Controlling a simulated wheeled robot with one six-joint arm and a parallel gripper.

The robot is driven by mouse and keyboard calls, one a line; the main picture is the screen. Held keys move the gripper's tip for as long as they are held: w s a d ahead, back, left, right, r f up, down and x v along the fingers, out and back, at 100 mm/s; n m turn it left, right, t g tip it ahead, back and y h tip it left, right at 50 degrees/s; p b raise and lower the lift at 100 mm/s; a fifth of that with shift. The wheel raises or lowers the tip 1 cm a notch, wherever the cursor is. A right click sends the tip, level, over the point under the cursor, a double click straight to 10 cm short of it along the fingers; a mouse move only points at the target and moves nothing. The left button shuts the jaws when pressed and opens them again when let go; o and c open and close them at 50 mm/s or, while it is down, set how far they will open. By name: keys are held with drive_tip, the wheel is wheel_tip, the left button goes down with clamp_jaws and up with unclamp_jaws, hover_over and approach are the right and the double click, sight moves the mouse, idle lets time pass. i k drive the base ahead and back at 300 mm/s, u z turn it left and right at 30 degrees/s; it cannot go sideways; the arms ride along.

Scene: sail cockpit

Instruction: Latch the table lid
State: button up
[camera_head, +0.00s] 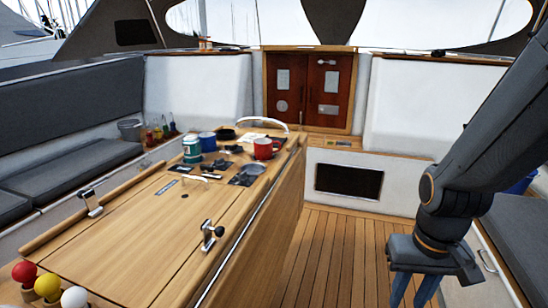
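The wooden table (100,250) stands at the left. Its lid (150,225) appears to lie flat and shut, with a small dark hole and a label near its far end. A metal latch fitting (209,235) with a dark round knob sits at the lid's right edge. A second metal fitting (91,203) stands up at the left edge. I cannot tell whether either is fastened. My gripper (413,292) hangs at the lower right, over the floor and well apart from the table. Its two blue-grey fingers are apart with nothing visible between them; their tips are near the frame's bottom edge.
A red mug (264,149), a blue mug (208,141), a green tin (191,150) and small items crowd the table's far end. Red, yellow and white balls (47,287) stand at its near left corner. The teak floor (335,255) between table and arm is clear.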

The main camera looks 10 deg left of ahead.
sight(207, 169)
drive_tip(key=z, duration=0.9)
drive_tip(key=i, duration=0.55)
drive_tip(key=u, duration=2.4)
